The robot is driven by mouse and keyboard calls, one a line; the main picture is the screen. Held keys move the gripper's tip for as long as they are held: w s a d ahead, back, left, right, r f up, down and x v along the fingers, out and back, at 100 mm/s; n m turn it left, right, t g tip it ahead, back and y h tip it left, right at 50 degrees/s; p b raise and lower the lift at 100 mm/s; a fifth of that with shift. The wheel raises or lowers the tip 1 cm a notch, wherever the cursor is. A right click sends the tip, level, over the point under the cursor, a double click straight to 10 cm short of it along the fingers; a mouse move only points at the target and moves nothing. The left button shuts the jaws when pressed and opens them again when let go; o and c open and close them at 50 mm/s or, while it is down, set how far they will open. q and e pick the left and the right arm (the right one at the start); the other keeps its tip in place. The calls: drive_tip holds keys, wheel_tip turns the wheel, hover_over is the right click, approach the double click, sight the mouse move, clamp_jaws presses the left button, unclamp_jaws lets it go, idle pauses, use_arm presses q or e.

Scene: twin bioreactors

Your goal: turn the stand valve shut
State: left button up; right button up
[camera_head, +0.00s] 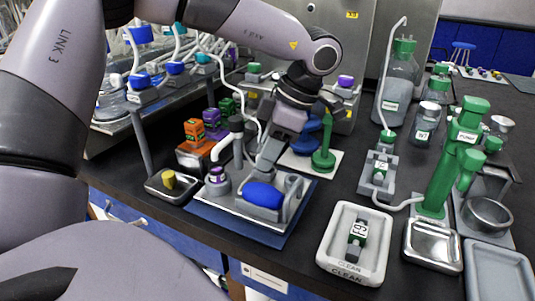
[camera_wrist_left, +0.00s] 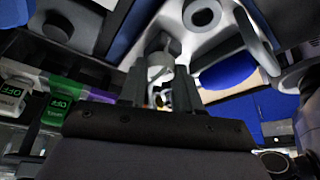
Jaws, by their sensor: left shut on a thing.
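My left gripper (camera_head: 264,164) reaches down from above onto the grey stand (camera_head: 228,196) on the blue mat (camera_head: 275,240). In the left wrist view the two dark fingers of the gripper (camera_wrist_left: 160,88) are closed around a small pale grey part (camera_wrist_left: 160,60), which looks like the stand valve's handle. In the head view the fingers and wrist hide most of that valve, so I cannot tell its angle. A grey bent pipe (camera_head: 226,146) rises just left of the gripper. A blue rounded body (camera_head: 263,195) lies on the stand, below the fingers. My right gripper is not seen.
Orange (camera_head: 194,131) and purple (camera_head: 212,118) blocks stand close behind the stand. A green stand (camera_head: 323,160) is right of my wrist. A white tray (camera_head: 327,255) with a labelled item and a green pump (camera_head: 455,160) stand farther right. A small tray (camera_head: 153,185) is at left.

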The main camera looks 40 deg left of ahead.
use_arm(q)
drive_tip(key=m+t+b, duration=0.1)
drive_tip(key=m, duration=0.2)
drive_tip(key=shift+d+m+y, duration=0.1)
drive_tip(key=shift+m+y, duration=0.3)
drive_tip(key=m+t+b, duration=0.1)
drive_tip(key=m, duration=0.2)
drive_tip(key=shift+s+m+t, duration=0.15)
drive_tip(key=shift+m+t, duration=0.15)
drive_tip(key=shift+t, duration=0.1)
drive_tip(key=m+t+b, duration=0.1)
drive_tip(key=m, duration=0.2)
drive_tip(key=shift+s+m, duration=0.1)
drive_tip(key=shift+m, duration=0.2)
drive_tip(key=shift+m+t, duration=0.7)
drive_tip(key=shift+m, duration=0.8)
drive_tip(key=o, duration=1.1)
drive_tip(key=shift+s, duration=0.1)
drive_tip(key=shift+c, duration=0.2)
drive_tip(key=shift+r, duration=0.1)
drive_tip(key=p+v, duration=0.1)
drive_tip(key=v, duration=0.6)
